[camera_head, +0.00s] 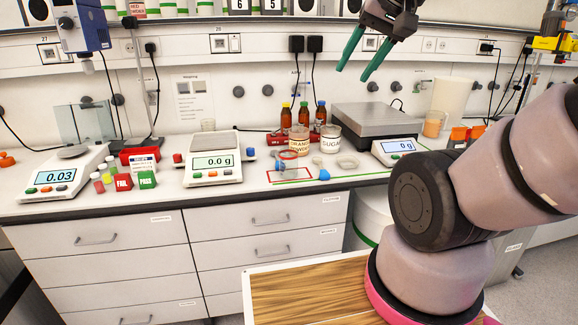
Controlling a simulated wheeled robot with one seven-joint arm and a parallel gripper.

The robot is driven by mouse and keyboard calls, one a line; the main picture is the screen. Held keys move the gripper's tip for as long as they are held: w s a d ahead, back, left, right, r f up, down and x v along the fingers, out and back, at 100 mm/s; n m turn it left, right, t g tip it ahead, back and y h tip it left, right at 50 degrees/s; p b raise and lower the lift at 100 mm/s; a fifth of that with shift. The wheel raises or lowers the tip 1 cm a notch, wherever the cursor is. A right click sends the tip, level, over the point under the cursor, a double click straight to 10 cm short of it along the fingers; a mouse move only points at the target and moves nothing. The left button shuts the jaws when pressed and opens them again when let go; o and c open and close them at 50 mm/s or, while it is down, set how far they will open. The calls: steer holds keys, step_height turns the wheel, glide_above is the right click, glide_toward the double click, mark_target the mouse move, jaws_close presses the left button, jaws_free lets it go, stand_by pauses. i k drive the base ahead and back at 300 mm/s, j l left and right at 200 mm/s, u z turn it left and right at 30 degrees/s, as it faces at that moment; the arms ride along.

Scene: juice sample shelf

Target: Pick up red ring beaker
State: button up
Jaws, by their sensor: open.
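A red ring (289,155) shows on the bench in front of the orange powder jar (299,139), beside small blue pieces. It looks like the rim of a clear beaker, but the glass is too small to make out surely. My gripper (353,73) hangs high above the bench at the upper middle, with green fingers pointing down and left. Its fingers are apart with nothing between them. It is well above and to the right of the red ring, not touching anything.
A balance (213,181) stands left of the ring, and a white sugar jar (330,143) to its right. Brown bottles (286,120) stand behind. A grey platform scale (372,119) is at the right. A wooden-topped table (303,293) is in front.

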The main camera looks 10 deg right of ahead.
mark_target(288, 157)
steer(key=j, duration=1.35)
steer(key=i+z, duration=0.05)
